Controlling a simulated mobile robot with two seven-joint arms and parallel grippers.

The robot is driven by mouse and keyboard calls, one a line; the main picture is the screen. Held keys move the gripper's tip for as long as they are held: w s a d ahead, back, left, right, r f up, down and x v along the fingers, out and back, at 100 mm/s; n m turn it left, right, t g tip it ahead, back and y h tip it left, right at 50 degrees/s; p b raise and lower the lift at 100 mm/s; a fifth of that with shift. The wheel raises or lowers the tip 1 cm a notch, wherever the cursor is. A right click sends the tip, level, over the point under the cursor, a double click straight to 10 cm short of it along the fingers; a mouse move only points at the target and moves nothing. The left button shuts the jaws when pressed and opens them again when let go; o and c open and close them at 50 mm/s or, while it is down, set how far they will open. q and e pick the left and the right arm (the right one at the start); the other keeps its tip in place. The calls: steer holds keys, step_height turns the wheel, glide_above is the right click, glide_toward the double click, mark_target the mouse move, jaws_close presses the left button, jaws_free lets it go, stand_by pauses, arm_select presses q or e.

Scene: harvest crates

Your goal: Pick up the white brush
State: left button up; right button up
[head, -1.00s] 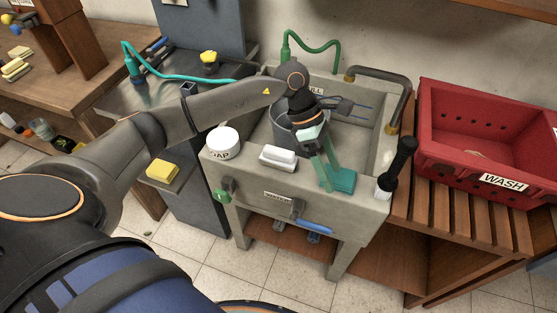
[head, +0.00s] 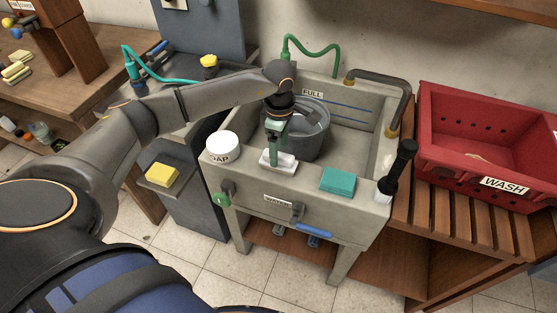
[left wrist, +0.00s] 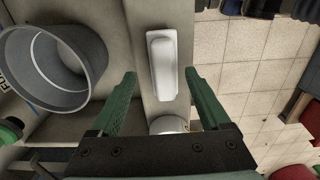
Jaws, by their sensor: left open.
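The white brush (head: 281,165), a low white block, lies on the front ledge of the concrete sink (head: 252,178). My left gripper (head: 274,152) points down with its green fingers over the brush. In the left wrist view the brush (left wrist: 163,62) lies lengthwise ahead of the gap between the spread fingers of my left gripper (left wrist: 159,74). The gripper is open and holds nothing. In the head view the fingers hide part of the brush. My right gripper is not in view.
A white soap tub (head: 222,146) stands left of the brush and a teal block (head: 338,181) lies to its right. A black-handled tool (head: 398,165) stands at the right corner. A grey bucket (head: 312,140) is in the basin. A red crate (head: 440,163) is farther right.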

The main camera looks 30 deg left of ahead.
mark_target(279, 154)
arm_select(q)
steer(key=f, duration=0.4)
steer(key=shift+s+f, duration=0.15)
steer(key=shift+s, duration=0.15)
steer(key=shift+c, duration=0.2)
jaws_close()
